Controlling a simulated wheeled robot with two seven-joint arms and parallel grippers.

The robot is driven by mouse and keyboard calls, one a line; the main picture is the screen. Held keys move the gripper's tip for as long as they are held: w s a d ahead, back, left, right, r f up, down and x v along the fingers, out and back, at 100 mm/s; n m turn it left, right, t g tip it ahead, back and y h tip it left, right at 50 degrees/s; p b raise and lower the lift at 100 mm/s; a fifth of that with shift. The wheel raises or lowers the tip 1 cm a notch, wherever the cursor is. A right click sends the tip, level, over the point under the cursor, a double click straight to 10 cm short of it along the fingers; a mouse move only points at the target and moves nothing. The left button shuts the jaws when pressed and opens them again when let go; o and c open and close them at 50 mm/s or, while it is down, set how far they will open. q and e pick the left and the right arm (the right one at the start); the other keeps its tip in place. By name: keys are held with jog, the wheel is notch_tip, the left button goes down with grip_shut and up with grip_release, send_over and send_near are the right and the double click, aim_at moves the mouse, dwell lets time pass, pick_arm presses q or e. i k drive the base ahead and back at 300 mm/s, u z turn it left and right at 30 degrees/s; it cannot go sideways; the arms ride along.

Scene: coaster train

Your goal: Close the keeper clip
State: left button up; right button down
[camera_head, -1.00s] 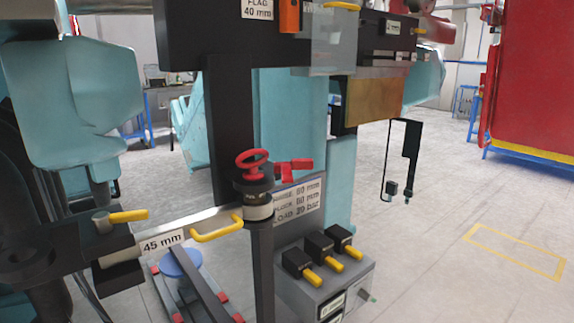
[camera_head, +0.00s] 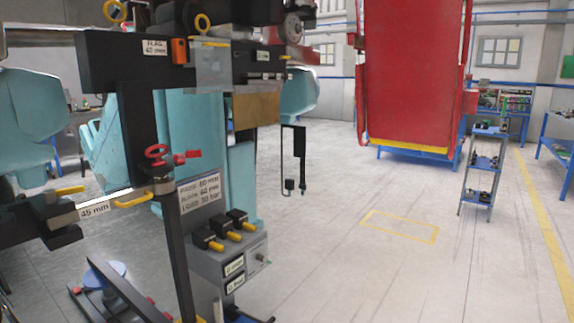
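I cannot tell for certain which part is the keeper clip. A small red piece (camera_head: 187,157) sits beside a red handwheel (camera_head: 156,152) on the dark upright post of the rig. A small orange block (camera_head: 179,51) is on the dark upper beam (camera_head: 110,62), right of a white "FLAG 40 mm" label. A yellow handle (camera_head: 133,199) is beside the "45 mm" label (camera_head: 94,209). Neither of my grippers is in view.
A grey box with several black-and-yellow switches (camera_head: 225,233) stands low on the rig. A red structure (camera_head: 412,75) stands at the back. A blue-grey shelf cart (camera_head: 483,165) is at the right. The floor on the right is mostly clear, with a yellow marked rectangle (camera_head: 400,228).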

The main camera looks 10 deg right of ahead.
aim_at(181, 158)
jog(key=z, duration=0.85)
jog(key=i, duration=1.5)
jog(key=u, duration=0.8)
